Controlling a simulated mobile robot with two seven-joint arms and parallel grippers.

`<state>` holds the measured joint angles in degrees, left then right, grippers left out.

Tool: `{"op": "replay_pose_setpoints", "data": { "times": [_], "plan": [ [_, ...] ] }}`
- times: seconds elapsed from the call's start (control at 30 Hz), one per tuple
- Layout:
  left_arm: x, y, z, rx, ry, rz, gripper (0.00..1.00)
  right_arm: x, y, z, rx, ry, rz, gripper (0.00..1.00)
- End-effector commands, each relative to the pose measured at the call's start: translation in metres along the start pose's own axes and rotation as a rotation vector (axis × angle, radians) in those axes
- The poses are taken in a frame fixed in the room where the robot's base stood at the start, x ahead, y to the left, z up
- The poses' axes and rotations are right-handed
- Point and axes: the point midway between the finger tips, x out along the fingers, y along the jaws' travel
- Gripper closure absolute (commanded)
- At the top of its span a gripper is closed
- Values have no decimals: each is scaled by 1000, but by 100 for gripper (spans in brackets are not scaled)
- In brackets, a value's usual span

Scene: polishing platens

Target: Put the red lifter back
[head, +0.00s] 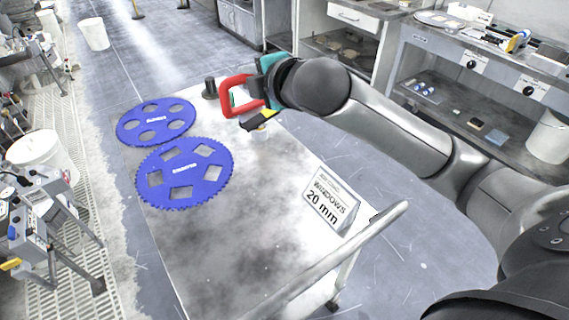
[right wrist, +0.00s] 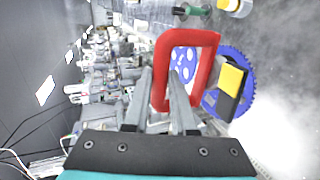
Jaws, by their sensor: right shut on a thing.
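The red lifter (head: 228,97), a rounded loop-shaped handle, is held above the cart's far end. In the right wrist view, the lifter (right wrist: 207,52) shows as a red frame, with one side between the fingers. My right gripper (head: 258,88) is shut on it; its fingers show in the wrist view (right wrist: 161,85). A black and yellow block (head: 263,119) shows just below the lifter; I cannot tell whether it touches it. It also shows in the wrist view (right wrist: 230,90). My left gripper is not in view.
Two blue platens, one with round holes (head: 155,136) and one with square windows (head: 209,161), lie on the cart top (head: 245,210). A dark cylinder (head: 210,88) stands behind. A "WINDOWS 20 mm" sign (head: 330,200) stands at right.

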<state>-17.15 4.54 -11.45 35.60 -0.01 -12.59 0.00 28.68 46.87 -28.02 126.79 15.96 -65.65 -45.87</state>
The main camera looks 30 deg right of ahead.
Motion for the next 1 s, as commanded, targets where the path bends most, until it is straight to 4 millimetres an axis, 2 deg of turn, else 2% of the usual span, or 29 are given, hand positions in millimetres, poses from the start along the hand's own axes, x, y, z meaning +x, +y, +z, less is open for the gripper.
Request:
{"op": "replay_pose_setpoints", "data": {
  "times": [0.03, 0.3, 0.43, 0.57, 1.0],
  "plan": [
    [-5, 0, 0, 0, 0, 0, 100, 6, 3, 13, -8, 1, 6, 100],
    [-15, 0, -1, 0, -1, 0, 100, 27, -4, 66, -16, 29, 9, 100],
    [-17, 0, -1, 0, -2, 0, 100, 29, -4, 82, -17, 33, 11, 100],
    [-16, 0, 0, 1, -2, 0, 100, 33, -11, 87, -14, 37, 11, 100],
    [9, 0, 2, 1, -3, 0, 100, 69, -103, 87, -11, 37, 9, 100]
  ]
}}
